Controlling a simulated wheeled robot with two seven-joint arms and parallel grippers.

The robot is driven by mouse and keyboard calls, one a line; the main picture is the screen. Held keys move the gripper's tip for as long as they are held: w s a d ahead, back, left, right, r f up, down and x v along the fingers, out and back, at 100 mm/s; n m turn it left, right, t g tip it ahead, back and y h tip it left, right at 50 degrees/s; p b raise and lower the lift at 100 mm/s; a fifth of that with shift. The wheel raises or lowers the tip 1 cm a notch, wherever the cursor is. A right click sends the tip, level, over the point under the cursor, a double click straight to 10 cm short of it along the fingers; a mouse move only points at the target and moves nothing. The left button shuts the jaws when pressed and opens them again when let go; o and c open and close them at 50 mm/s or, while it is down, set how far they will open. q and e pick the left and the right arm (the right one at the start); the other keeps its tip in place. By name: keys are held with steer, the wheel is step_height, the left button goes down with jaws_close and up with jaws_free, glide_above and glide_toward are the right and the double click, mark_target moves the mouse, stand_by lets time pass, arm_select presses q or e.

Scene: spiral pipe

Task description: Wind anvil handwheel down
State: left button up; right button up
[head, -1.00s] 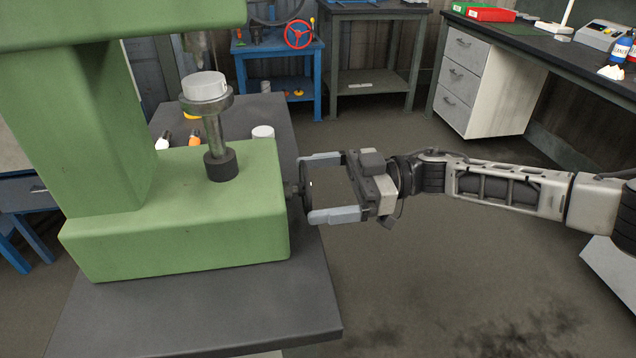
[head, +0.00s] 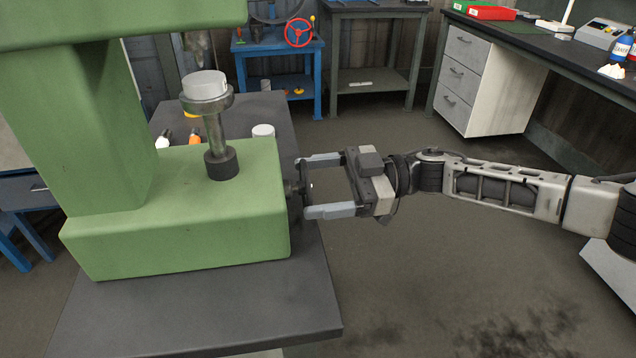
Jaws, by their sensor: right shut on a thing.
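The green machine (head: 180,235) stands on a dark grey bench. On its base a metal anvil post (head: 214,133) rises from a dark collar and carries a round plate with a white cylinder (head: 205,86) on top. The dark anvil handwheel (head: 302,187) sits on the right side of the base, seen nearly edge-on. My right gripper (head: 320,185) comes in from the right and is shut on the handwheel, one finger at its far rim and one at its near rim. My left gripper is not in view.
The dark grey bench top (head: 200,318) extends in front of the machine. A small white-topped container (head: 263,131) and bottles stand behind it. A blue table (head: 270,48) with a red wheel and a workbench with white drawers (head: 466,70) stand farther back. Open floor lies to the right.

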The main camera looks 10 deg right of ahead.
steer(key=shift+n+b, duration=0.4)
steer(key=shift+n, duration=2.5)
steer(key=o, duration=1)
steer(key=shift+c, duration=0.2)
steer(key=d+b, duration=0.2)
steer(key=d, duration=1.4)
